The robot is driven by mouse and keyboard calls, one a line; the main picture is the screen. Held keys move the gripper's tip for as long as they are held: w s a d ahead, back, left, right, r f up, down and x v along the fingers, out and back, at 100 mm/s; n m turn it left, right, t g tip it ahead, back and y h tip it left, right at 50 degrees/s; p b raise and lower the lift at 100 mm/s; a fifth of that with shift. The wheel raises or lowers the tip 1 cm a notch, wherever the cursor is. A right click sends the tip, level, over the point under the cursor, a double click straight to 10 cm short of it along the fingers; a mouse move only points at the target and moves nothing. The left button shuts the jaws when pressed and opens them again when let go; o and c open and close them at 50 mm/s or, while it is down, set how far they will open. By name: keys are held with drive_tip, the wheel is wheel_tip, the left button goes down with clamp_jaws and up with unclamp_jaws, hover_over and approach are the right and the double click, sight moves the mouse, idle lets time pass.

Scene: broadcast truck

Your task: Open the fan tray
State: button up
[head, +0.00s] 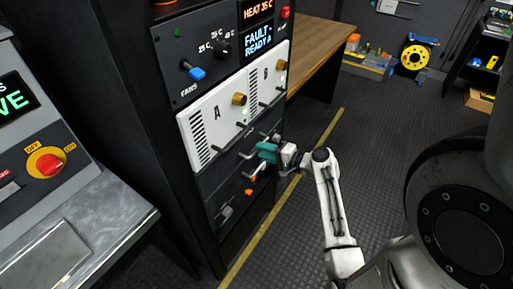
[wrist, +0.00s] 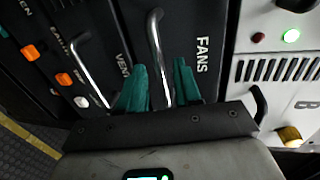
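The fan tray (wrist: 215,15) is a dark rack panel lettered FANS in the wrist view, with a bent metal handle (wrist: 155,45). In the head view the tray front (head: 212,178) is just below the white modules and looks flush with the rack. My gripper (wrist: 160,85) has its two teal fingers on either side of this handle, and a small gap seems to show on each side. It is open. In the head view my gripper (head: 266,152) is at the tray front and hides part of the handle.
White modules A and B (head: 215,118) sit above, with brass knobs and black handles. A lower panel has another metal handle (wrist: 92,68) and orange switches (wrist: 32,52). A grey console (head: 110,205) stands left of the rack. Floor right of the rack (head: 350,135) is clear.

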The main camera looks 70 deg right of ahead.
drive_tip(key=shift+x, duration=1.6)
clamp_jaws()
